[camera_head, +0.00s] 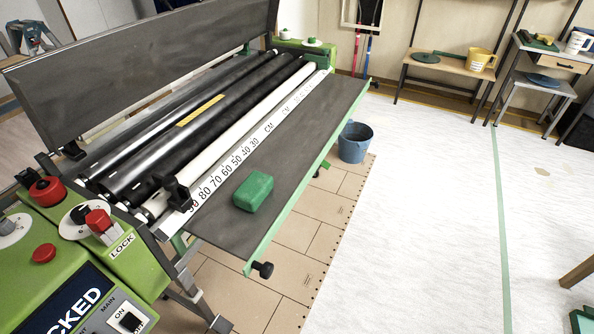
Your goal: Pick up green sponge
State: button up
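A green sponge (254,191), a rounded block, lies on the dark grey front shelf (300,142) of the wallpaper pasting machine. It sits near the shelf's near end, beside the printed centimetre scale (240,158). Nothing touches it from above and its top and near sides are in plain view. My gripper is not in view.
The machine's rollers (200,130) and raised dark panel (150,65) stand behind the shelf. A green control box (85,262) with red knobs is at the near left. A blue bucket (355,142) stands on the floor. White floor at right is mostly clear.

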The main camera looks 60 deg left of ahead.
aim_at(249, 197)
jog(key=i, duration=0.2)
jog(key=u, duration=2.6)
jog(key=i, duration=0.65)
jog(key=z, duration=0.85)
